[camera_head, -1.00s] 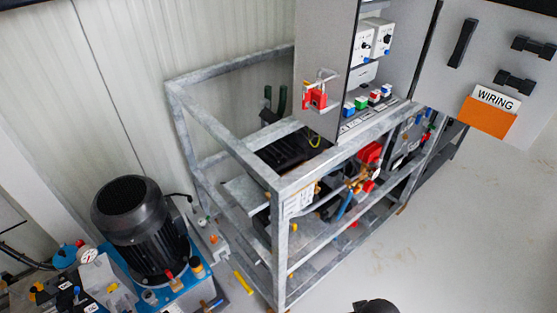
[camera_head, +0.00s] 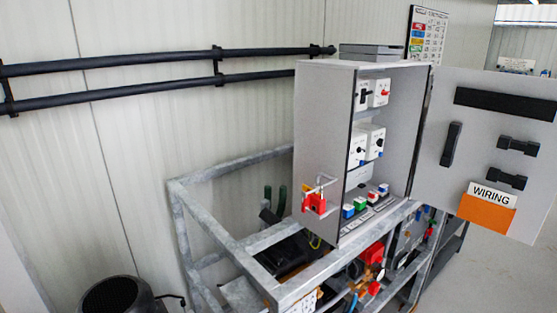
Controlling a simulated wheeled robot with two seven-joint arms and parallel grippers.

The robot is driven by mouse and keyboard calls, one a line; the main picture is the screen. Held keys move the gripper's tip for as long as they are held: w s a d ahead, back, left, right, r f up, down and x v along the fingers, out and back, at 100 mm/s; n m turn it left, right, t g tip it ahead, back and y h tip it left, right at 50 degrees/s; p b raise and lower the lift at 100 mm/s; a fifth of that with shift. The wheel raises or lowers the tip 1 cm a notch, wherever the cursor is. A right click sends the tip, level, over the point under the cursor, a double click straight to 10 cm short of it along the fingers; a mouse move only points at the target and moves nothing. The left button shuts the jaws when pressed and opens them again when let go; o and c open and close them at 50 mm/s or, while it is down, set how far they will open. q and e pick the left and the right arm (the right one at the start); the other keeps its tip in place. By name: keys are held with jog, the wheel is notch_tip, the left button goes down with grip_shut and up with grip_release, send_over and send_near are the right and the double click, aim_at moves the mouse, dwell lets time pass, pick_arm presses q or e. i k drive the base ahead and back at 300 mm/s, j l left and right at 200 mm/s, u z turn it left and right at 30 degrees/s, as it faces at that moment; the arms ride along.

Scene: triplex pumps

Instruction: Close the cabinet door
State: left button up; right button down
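The grey cabinet (camera_head: 323,130) stands on a galvanised steel frame right of the middle in the head view. Its front is open and shows white switch boxes (camera_head: 368,145) and a row of coloured terminals inside. The cabinet door (camera_head: 440,135) is swung wide open to the right, with its inner face towards me. It carries black ducts and an orange pocket (camera_head: 487,212) marked WIRING. Neither of my grippers shows in this view.
The steel frame (camera_head: 225,160) with hoses and valves extends below the cabinet. A black motor (camera_head: 117,297) is at the bottom left. Black pipes (camera_head: 130,90) run along the wall. Clear floor (camera_head: 515,265) lies at the right, below the door.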

aim_at(496, 131)
jog(key=l+u, duration=0.1)
jog(key=u, duration=0.4)
jog(key=l+u, duration=0.35)
jog(key=l, duration=0.25)
jog(key=l+u, duration=0.35)
jog(key=l, duration=0.25)
jog(key=l+u, duration=0.35)
jog(key=l, duration=0.25)
jog(key=k+l, duration=0.1)
jog(key=l, duration=0.35)
jog(key=k+l, duration=0.15)
jog(key=l, duration=0.35)
jog(key=k+l+u, duration=0.1)
jog(key=l, duration=0.35)
jog(key=k+l, duration=0.15)
jog(key=l, duration=0.35)
jog(key=k+l, duration=0.1)
jog(key=l, duration=0.35)
jog(key=k+l+u, duration=0.1)
jog(key=l, duration=0.35)
jog(key=k+l, duration=0.2)
jog(key=l, duration=0.25)
jog(key=k+l, duration=0.15)
jog(key=l, duration=0.3)
jog(key=l+u, duration=0.15)
jog(key=u, duration=0.6)
jog(key=k+l+u, duration=0.35)
jog(key=l, duration=0.15)
jog(key=k+l+u, duration=0.75)
